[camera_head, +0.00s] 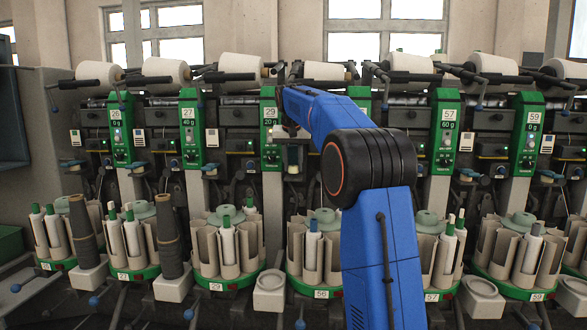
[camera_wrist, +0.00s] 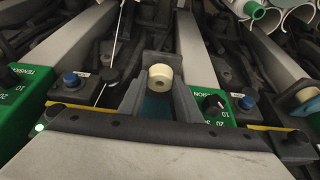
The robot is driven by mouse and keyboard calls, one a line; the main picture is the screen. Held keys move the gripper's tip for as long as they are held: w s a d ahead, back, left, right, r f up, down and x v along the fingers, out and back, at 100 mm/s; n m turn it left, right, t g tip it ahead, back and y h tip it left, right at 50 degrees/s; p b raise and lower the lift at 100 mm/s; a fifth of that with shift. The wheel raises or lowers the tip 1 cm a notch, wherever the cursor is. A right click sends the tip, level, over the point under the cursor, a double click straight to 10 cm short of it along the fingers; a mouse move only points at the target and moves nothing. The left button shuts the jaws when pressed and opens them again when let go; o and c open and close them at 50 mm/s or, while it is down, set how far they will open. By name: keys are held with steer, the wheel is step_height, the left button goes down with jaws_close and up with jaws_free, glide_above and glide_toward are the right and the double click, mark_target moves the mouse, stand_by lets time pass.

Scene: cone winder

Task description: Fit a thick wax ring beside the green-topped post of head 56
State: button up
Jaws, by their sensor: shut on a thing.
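My gripper (camera_head: 292,158) hangs at the end of my blue arm, just right of the green box of head 29 (camera_head: 269,128). I cannot make out a green-topped post at head 56 in either view.
Green tension boxes (camera_wrist: 25,95) with dark knobs flank my gripper in the wrist view. Magazines with white tubes, such as that of head 29 (camera_head: 216,285), line the front. Large yarn cones (camera_head: 244,66) sit along the top. An empty round holder (camera_head: 270,280) stands between magazines.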

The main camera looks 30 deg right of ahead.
steer(key=shift+w+d+f, duration=0.1)
steer(key=shift+w+d, duration=0.3)
steer(key=shift+w, duration=0.1)
steer(key=shift+f, duration=0.7)
steer(key=shift+f, duration=0.1)
steer(key=o, duration=1)
steer(key=shift+v, duration=1.6)
steer(key=shift+s+a, duration=0.25)
steer(key=s+a, duration=0.2)
steer(key=s, duration=0.1)
steer(key=s+a, duration=0.2)
steer(key=s, duration=0.1)
steer(key=s+a, duration=0.2)
steer(key=s, duration=0.1)
steer(key=shift+s+a, duration=0.15)
steer(key=shift+s, duration=0.1)
